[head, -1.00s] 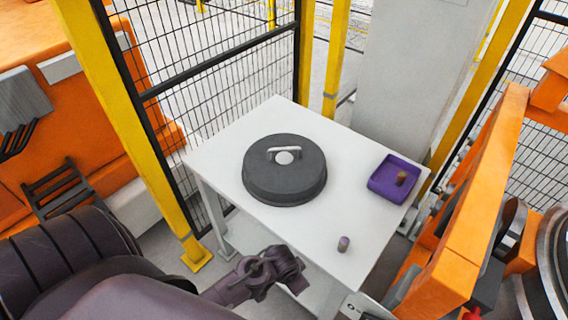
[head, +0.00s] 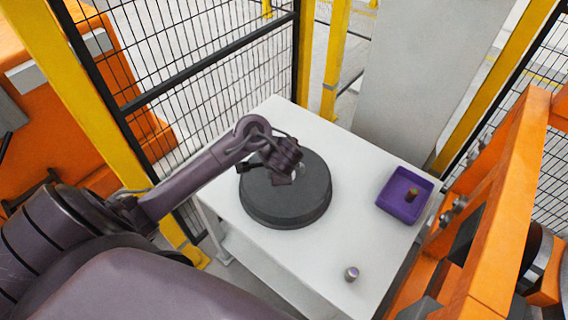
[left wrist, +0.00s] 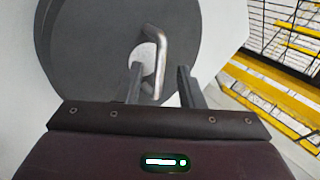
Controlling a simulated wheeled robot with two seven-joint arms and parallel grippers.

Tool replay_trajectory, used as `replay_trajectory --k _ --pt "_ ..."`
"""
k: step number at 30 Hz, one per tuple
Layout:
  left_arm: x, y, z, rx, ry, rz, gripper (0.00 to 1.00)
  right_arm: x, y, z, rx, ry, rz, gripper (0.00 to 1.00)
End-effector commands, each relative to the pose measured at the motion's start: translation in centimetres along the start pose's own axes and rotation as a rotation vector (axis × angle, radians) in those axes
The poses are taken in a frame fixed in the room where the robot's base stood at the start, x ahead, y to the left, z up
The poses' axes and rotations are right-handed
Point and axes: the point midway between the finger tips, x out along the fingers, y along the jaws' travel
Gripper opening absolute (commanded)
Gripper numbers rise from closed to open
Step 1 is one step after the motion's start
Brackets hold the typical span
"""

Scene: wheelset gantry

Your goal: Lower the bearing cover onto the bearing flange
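The bearing cover (head: 290,208), a dark grey disc with a bar handle, lies flat on the white table. Its handle (left wrist: 160,62) and pale centre show in the left wrist view. My left gripper (head: 287,172) is over the cover in the head view, hiding most of the handle. In the left wrist view its two fingers (left wrist: 160,82) are apart, with the handle's near end between them. I cannot tell that either finger touches the handle. The bearing flange cannot be made out for sure. My right gripper is not in view.
A purple tray (head: 383,203) with a small brown-green part (head: 411,194) stands at the table's right. A small cylinder (head: 351,274) stands near the front edge. An orange frame (head: 500,220) rises at the right, and mesh fencing (head: 215,60) stands behind.

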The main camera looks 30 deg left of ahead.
Motion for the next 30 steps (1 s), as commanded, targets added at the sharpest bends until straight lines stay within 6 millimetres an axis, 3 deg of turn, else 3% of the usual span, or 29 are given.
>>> replay_trajectory --k 12,16,26,30 --pt "5.4 -0.3 -0.3 0.005 -0.005 -0.004 0.34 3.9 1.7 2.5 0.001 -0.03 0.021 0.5" --pt "7.0 -0.3 -0.3 0.006 -0.005 -0.003 0.34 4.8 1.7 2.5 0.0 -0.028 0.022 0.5" --pt "7.5 -0.5 -0.4 0.005 -0.001 -0.002 0.34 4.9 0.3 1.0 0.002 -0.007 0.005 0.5" --pt "7.5 -0.5 -0.4 0.005 -0.002 -0.002 0.17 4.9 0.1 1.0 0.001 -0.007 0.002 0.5"
